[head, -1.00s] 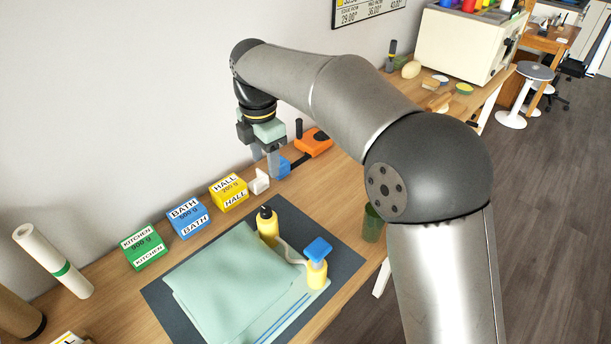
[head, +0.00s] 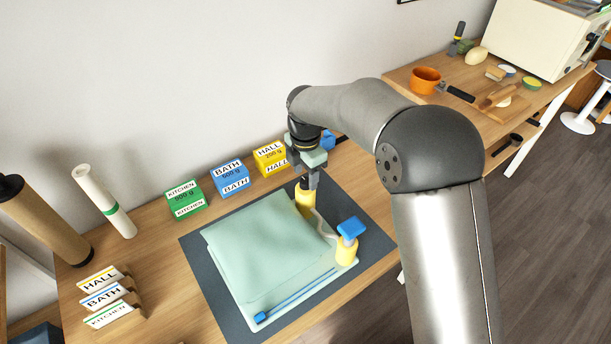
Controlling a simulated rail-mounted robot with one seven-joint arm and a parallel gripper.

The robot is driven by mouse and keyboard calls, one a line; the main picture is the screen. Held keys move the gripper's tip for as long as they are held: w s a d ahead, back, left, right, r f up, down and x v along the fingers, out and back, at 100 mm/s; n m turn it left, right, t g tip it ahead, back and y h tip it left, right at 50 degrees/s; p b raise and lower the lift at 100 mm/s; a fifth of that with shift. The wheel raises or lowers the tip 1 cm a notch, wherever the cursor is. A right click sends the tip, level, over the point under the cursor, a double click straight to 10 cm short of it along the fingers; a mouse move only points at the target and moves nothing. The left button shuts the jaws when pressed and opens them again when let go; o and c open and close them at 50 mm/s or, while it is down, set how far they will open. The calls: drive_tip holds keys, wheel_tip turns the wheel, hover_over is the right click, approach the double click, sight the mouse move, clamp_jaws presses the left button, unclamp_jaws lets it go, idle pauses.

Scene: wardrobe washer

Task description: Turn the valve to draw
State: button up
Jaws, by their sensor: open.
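A yellow fitting (head: 305,199) stands at the upper right of a pale green folded bag or cloth (head: 265,250). A pale hose (head: 323,228) runs from it to a yellow body with a blue top (head: 350,230). I cannot tell for sure which of these two is the valve. My gripper (head: 309,184) points down at the top of the yellow fitting, with its fingers open around or just above it. The fitting's black top, seen earlier, is mostly hidden by the fingers. I cannot tell whether they touch.
A dark mat (head: 215,285) lies under the bag. Green (head: 185,200), blue (head: 230,176) and yellow (head: 271,157) labelled boxes stand along the wall. A card holder (head: 115,305) and rolls (head: 104,200) are at left. An orange pot (head: 425,80) is at right.

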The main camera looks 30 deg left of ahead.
drive_tip(key=shift+f, duration=1.05)
drive_tip(key=c, duration=1)
drive_tip(key=shift+o, duration=0.2)
